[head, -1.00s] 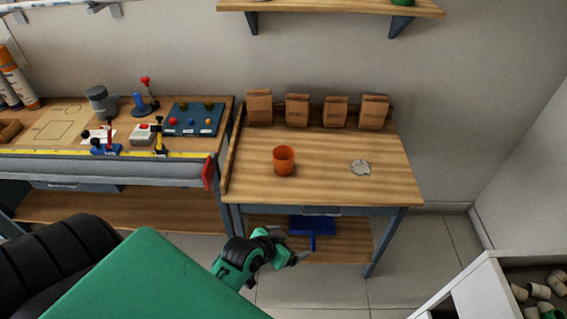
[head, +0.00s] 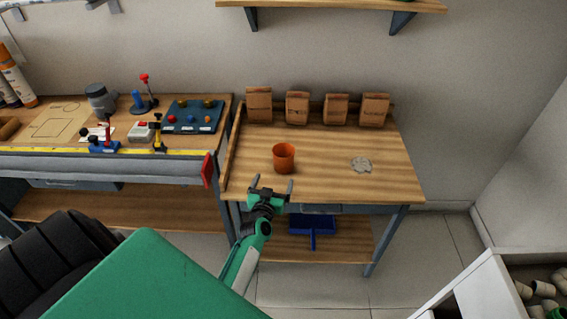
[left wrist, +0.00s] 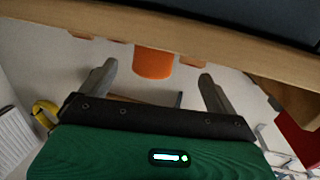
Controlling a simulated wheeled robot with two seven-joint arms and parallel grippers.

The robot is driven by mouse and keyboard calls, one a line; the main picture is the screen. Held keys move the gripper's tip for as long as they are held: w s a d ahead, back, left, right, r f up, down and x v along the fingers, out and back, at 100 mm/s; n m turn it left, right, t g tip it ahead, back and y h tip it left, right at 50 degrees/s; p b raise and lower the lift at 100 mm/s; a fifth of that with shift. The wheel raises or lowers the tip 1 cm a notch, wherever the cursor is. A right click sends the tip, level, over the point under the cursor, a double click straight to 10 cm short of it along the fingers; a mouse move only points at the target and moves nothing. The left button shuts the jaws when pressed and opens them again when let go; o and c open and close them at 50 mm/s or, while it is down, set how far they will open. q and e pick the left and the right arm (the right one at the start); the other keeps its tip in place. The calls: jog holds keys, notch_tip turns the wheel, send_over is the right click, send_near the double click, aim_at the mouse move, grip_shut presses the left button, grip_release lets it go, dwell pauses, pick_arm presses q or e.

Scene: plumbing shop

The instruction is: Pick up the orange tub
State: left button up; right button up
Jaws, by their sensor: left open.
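The orange tub (head: 284,158) stands upright on the wooden table, left of its middle. My left gripper (head: 269,184) is open and empty at the table's front edge, just in front of the tub and a little to its left in the head view. In the left wrist view the tub (left wrist: 154,62) shows between the two spread fingers (left wrist: 158,72), beyond them and apart from them. Its upper part in that picture is cut off by the wooden table edge (left wrist: 180,38). My right gripper is not in view.
Several brown paper bags (head: 297,108) stand along the table's back. A grey flat lump (head: 361,164) lies right of the tub. A low wooden side board (head: 232,150) borders the table's left. A workbench with tools (head: 110,150) adjoins at left. A blue dustpan (head: 312,226) sits on the lower shelf.

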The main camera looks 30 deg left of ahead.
aim_at(281, 168)
pick_arm(q)
jog(key=b+x, duration=0.1)
jog(key=x, duration=0.3)
jog(key=shift+w, duration=0.25)
jog(key=w+b, duration=0.1)
jog(key=w+f+b, duration=0.1)
jog(key=w, duration=0.1)
jog(key=shift+a+b, duration=0.15)
jog(key=shift+b, duration=0.15)
jog(key=shift+x, duration=0.95)
jog(key=shift+w+a+r, duration=0.1)
jog(key=shift+w+r, duration=0.05)
jog(key=shift+r, duration=0.05)
jog(key=c, duration=1.1)
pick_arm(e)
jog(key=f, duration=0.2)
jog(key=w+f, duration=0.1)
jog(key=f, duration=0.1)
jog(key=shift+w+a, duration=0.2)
